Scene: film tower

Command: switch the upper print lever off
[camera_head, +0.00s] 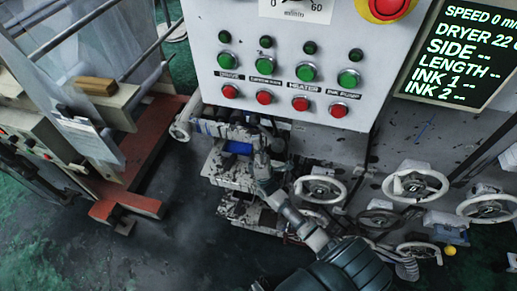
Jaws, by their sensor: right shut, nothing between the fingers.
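My right arm comes in from the bottom right, and its gripper (261,163) is shut and empty. It is in front of the worn white mechanism (226,170) below the button panel, just right of a blue roller-like part (238,147). The upper print lever cannot be told apart from the small parts around the fingertips, and the arm and gripper hide some of the mechanism. I cannot tell whether the fingers touch it. My left gripper is not in view.
The white panel (285,45) with green and red buttons is above the gripper. Several handwheels (320,189) stick out to the right. A black display (457,50) is at the upper right. A machine with a red base (150,135) stands left, across a dark floor gap (175,225).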

